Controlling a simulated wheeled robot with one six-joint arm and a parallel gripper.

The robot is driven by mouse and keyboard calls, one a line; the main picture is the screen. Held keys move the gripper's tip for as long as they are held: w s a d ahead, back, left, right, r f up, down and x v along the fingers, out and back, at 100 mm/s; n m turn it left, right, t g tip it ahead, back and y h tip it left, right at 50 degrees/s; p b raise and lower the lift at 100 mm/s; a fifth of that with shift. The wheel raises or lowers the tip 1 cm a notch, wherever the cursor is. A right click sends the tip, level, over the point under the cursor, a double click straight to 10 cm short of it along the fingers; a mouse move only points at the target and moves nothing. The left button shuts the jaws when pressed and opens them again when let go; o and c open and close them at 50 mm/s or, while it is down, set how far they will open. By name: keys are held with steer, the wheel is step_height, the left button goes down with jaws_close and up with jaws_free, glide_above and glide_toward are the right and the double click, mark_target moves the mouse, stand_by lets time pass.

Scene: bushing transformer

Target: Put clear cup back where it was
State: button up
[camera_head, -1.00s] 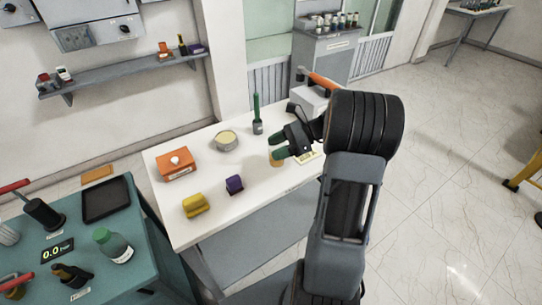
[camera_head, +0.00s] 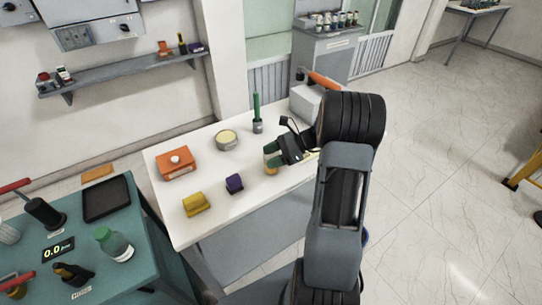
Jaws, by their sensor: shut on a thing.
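My gripper (camera_head: 273,155) is over the right part of the white table (camera_head: 225,205), its dark body and green-tipped fingers pointing left. It is shut on a small cup-like thing (camera_head: 270,164) with a yellowish-tan look, seen just below and beside the fingers. The thing is small and partly hidden by the fingers, so I cannot tell whether it is clear or whether its base touches the table.
On the white table are an orange box (camera_head: 177,163), a round tin (camera_head: 227,140), a green-handled tool (camera_head: 257,113), a yellow block (camera_head: 196,204) and a purple block (camera_head: 234,183). A grey-white box (camera_head: 306,102) stands at the back right. A teal table (camera_head: 128,262) is at left.

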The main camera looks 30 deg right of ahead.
steer(key=shift+f, duration=0.2)
steer(key=o, duration=1)
steer(key=shift+r, duration=0.1)
steer(key=shift+r, duration=0.2)
steer(key=b+v, duration=0.2)
steer(key=v, duration=0.9)
steer(key=s+a+r+n+h, duration=0.1)
steer(key=s+a+n+h, duration=0.5)
steer(key=a+n, duration=0.3)
steer(key=s+a+r+n+h, duration=0.1)
steer(key=s+a+n+h, duration=0.5)
steer(key=a+n, duration=0.4)
steer(key=shift+s+a+r+n+h, duration=0.35)
steer(key=shift+s+n, duration=0.35)
steer(key=shift+n, duration=0.5)
